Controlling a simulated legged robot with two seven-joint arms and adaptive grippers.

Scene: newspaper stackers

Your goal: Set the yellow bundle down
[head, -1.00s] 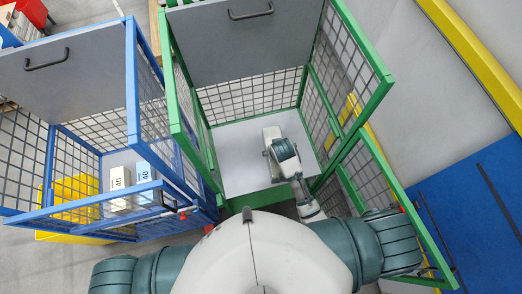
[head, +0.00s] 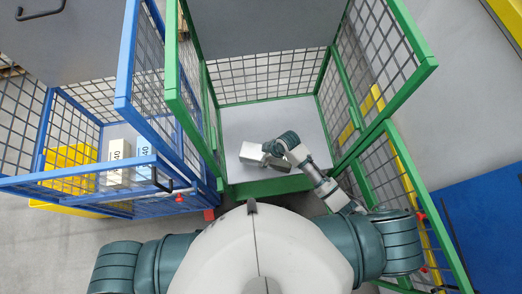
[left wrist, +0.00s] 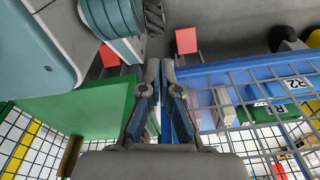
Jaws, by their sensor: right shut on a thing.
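The bundle (head: 250,154) in my right gripper shows pale whitish-grey in the head view; I see no yellow on it. It is over the grey floor (head: 299,113) of the green cage cart, left of the middle and near the front edge. My right gripper (head: 269,158) is shut on the bundle's right end. I cannot tell whether the bundle touches the floor. My left gripper (left wrist: 161,66) is out of the head view; in the left wrist view its fingers are together with nothing visible held.
The green cart's frame (head: 183,97) and mesh sides stand close around my right arm. A blue cage cart (head: 126,95) on the left holds a white bundle (head: 117,160) and a light-blue one (head: 144,150), with a yellow crate (head: 70,165) behind its mesh. The cage floor's back is clear.

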